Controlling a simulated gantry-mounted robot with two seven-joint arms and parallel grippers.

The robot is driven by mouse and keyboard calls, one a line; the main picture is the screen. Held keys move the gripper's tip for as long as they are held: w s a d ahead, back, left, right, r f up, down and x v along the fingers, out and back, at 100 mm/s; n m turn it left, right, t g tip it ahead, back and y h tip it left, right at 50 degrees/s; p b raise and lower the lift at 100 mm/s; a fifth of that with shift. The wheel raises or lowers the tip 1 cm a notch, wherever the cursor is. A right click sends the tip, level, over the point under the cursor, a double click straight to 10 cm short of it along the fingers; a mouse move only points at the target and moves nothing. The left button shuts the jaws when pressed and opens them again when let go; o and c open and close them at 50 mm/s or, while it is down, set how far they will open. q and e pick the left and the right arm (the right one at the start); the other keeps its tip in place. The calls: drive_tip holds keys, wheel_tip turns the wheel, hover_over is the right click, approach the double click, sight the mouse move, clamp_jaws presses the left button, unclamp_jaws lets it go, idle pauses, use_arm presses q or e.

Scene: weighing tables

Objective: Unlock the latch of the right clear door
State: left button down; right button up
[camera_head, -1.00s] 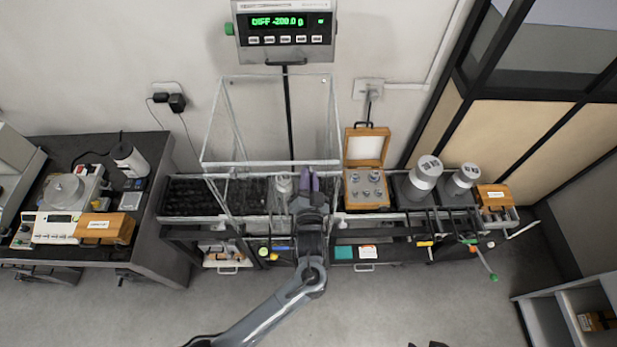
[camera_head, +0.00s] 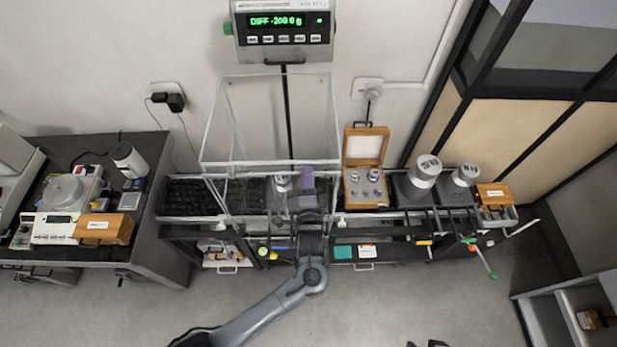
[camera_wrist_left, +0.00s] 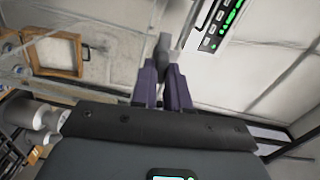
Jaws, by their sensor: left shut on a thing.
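The clear case (camera_head: 222,120) with pale edges stands over the dark weighing bench. Its clear panels are hard to tell apart, and I cannot make out the right door's latch in the head view. My left gripper (camera_head: 307,176), with purple fingers, is at the front right part of the case. In the left wrist view the purple fingers of the left gripper (camera_wrist_left: 162,75) are shut on a small grey piece (camera_wrist_left: 164,46), which may be the latch. Dark tips at the bottom edge of the head view may be my right gripper (camera_head: 427,345).
A wooden weight box (camera_head: 366,205) with its lid up stands right of the case. Large cylindrical weights (camera_head: 425,172) stand farther right. A display (camera_head: 284,25) above reads DIFF -200.0 g. A small weight (camera_head: 281,183) sits left of my left gripper.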

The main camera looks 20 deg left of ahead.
use_arm(q)
drive_tip(key=shift+m, duration=0.6)
drive_tip(key=c, duration=1.1)
unclamp_jaws()
drive_tip(key=shift+s, duration=0.1)
drive_tip(key=shift+b+v, duration=1.25)
drive_tip(key=shift+v, duration=4.1)
